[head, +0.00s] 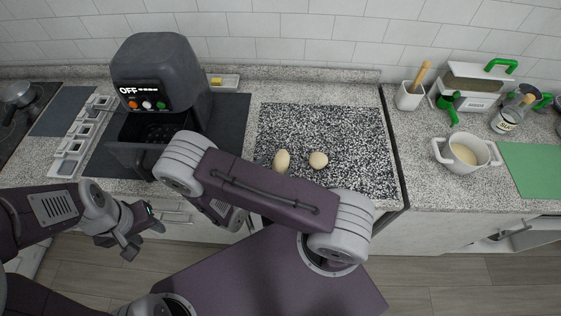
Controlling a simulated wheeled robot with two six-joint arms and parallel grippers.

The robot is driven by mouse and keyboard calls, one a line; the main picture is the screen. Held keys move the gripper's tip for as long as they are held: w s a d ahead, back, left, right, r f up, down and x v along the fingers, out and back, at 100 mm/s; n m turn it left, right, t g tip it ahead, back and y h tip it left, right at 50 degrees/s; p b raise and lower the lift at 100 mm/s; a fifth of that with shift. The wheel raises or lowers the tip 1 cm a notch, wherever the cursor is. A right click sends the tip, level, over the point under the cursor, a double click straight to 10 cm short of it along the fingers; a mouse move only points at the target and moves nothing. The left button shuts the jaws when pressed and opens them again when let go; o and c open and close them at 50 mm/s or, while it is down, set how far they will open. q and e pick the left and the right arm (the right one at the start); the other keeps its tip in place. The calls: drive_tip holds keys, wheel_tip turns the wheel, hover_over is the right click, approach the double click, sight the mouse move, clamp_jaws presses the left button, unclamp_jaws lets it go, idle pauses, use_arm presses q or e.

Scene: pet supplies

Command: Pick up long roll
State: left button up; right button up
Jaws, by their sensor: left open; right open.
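The long roll (282,160) is a pale, oval bread roll on the black-and-white speckled board (345,130). A rounder roll (318,160) lies just to its right, apart from it. My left gripper (128,246) is open and empty, low at the left in front of the counter. My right arm crosses in front of the board's near-left part and hides most of my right gripper. Only a small dark part of the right gripper (263,163) shows beside the long roll; it is open. Whether it touches the roll cannot be told.
A dark air fryer (160,75) with its drawer pulled out stands at the left, beside a white slotted rack (82,140). A white pot (466,153), a utensil holder (409,96) and a green mat (535,170) are at the right. The board's right part is clear.

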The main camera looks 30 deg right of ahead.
sight(278, 163)
drive_tip(key=x, duration=0.3)
drive_tip(key=shift+w+d+f, duration=0.1)
drive_tip(key=shift+w+d, duration=0.05)
drive_tip(key=shift+d, duration=0.05)
drive_tip(key=shift+a, duration=0.25)
drive_tip(key=c, duration=1.4)
drive_tip(key=shift+d, duration=0.1)
drive_tip(key=shift+c, duration=0.2)
